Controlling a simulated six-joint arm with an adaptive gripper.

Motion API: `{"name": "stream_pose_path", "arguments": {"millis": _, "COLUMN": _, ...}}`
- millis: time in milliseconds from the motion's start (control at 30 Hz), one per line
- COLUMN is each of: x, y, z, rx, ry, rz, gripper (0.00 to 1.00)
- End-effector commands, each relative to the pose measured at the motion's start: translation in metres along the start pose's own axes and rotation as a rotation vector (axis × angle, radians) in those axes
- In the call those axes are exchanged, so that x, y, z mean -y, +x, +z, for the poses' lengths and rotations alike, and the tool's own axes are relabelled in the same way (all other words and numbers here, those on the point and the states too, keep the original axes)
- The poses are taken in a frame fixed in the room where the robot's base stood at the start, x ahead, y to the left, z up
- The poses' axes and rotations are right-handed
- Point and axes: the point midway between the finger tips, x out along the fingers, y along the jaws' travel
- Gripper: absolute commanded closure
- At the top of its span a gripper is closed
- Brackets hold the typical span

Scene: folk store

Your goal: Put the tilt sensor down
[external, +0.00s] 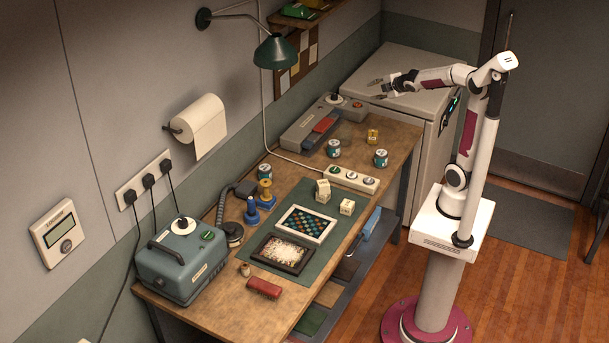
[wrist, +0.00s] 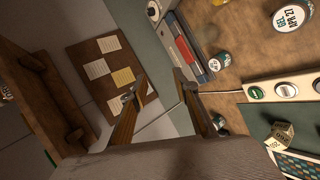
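My gripper (external: 376,89) is at the back of the scene, raised in front of the grey cabinet and above the far end of the workbench. In the wrist view the two fingers of my gripper (wrist: 158,86) stand wide apart with nothing visible between them. I cannot tell for sure which object is the tilt sensor. A small yellow block (external: 372,136) sits on the bench near the far end. Two pale printed cubes (external: 322,189) stand on or by the green mat; one pale cube (wrist: 283,133) also shows in the wrist view.
The workbench (external: 215,300) holds a grey sealer-like device (external: 312,127), several small jars (external: 381,158), a power strip (external: 350,179), a green mat (external: 325,235) with trays, and a blue-grey box (external: 182,262). A green lamp (external: 276,51) hangs over the bench. The cabinet (external: 415,68) stands behind it.

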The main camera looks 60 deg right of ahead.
Motion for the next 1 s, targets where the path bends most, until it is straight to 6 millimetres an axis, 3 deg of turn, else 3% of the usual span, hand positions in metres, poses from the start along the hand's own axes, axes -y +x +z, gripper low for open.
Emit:
{"name": "stream_pose_path", "arguments": {"millis": 367, "x": 0.065, "y": -0.086, "z": -0.033, "rx": 0.021, "ry": 0.445, "rz": -0.155, "gripper": 0.70}}
{"name": "stream_pose_path", "arguments": {"millis": 800, "x": 0.170, "y": -0.186, "z": -0.061, "rx": 0.076, "ry": 0.911, "rz": -0.418, "gripper": 0.70}}
{"name": "stream_pose_path", "arguments": {"millis": 1000, "x": 0.211, "y": -0.222, "z": -0.068, "rx": 0.116, "ry": 1.050, "rz": -0.532, "gripper": 0.70}}
